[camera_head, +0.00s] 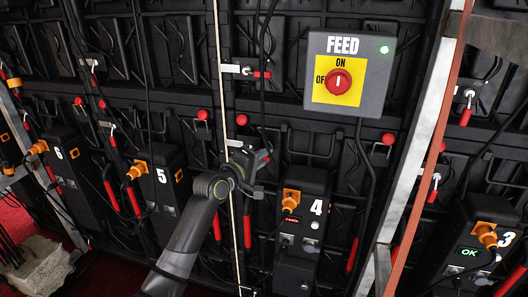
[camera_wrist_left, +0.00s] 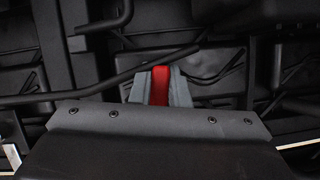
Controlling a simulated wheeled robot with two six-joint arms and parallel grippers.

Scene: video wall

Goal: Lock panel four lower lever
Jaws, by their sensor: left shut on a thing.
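The box marked 4 (camera_head: 304,215) is a black unit with an orange plug, right of my left gripper. My left gripper (camera_head: 262,163) is in front of the black panel backs, just left of this box's top. In the left wrist view, its grey fingers (camera_wrist_left: 160,88) are shut on a red lever handle (camera_wrist_left: 160,80), one finger on each side. In the head view the gripper mostly hides that lever. Another lever with a red handle (camera_head: 261,74) is higher up, its handle pointing right. My right gripper is not in view.
A grey FEED box (camera_head: 375,85) with a red knob and green light is at upper right. A slanted metal post (camera_head: 408,170) stands right of box 4. Black cables hang near my gripper. Boxes 5 (camera_head: 158,195) and 3 (camera_head: 478,240) are to either side.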

